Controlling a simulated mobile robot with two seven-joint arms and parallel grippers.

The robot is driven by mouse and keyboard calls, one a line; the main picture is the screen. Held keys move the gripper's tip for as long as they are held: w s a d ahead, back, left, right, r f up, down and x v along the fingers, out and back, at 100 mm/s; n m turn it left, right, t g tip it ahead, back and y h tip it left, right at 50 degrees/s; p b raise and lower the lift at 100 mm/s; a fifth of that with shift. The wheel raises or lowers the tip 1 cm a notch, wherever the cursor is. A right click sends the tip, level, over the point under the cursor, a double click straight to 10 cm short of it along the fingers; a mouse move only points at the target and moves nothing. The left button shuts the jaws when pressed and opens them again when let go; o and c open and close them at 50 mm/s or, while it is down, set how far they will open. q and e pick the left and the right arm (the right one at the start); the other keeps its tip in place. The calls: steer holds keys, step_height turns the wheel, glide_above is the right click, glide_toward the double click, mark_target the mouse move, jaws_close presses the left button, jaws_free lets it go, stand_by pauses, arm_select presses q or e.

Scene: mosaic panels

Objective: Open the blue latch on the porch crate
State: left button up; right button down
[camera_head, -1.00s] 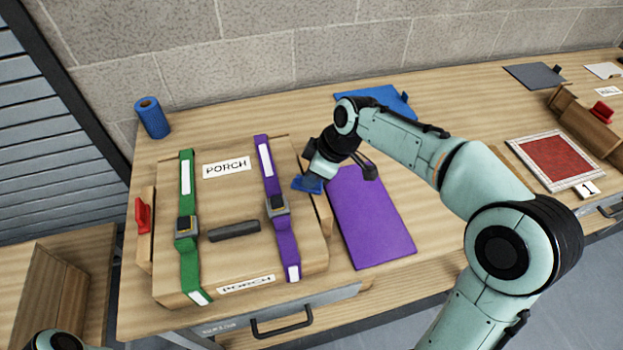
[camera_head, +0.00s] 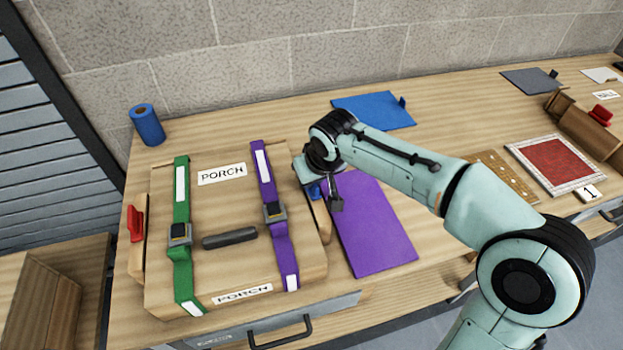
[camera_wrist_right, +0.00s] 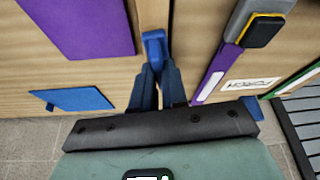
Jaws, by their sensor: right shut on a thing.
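The porch crate (camera_head: 165,270) is a wooden box with a lid, lying on the workbench with two "PORCH" labels. Its blue latch (camera_head: 315,191) is on the right side, mostly covered by my right gripper in the head view. In the right wrist view the blue latch (camera_wrist_right: 154,42) stands between the tips of my right gripper (camera_wrist_right: 157,70), which is shut on it. A red latch (camera_head: 136,224) is on the crate's left side. A green strap (camera_head: 181,215) and a purple strap (camera_head: 268,185), both buckled, cross the lid. My left gripper is out of view.
A purple sheet (camera_head: 375,230) lies right of the crate, and a blue sheet (camera_head: 375,110) behind it. A blue roll (camera_head: 147,125) stands at the back left. A red framed panel (camera_head: 560,160) lies at the right. A dark handle (camera_head: 230,238) is on the lid.

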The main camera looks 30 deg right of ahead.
steer(key=shift+s+f+m, duration=0.15)
steer(key=shift+f+m, duration=0.2)
steer(key=shift+m, duration=0.35)
steer(key=c, duration=1.2)
jaws_free()
steer(key=shift+o, duration=0.2)
steer(key=shift+d+r, duration=0.1)
steer(key=shift+r, duration=0.05)
steer(key=shift+r, duration=0.35)
steer(key=p+v, duration=0.1)
steer(key=v, duration=1.1)
steer(key=shift+a+r, duration=0.3)
steer(key=shift+r, duration=0.05)
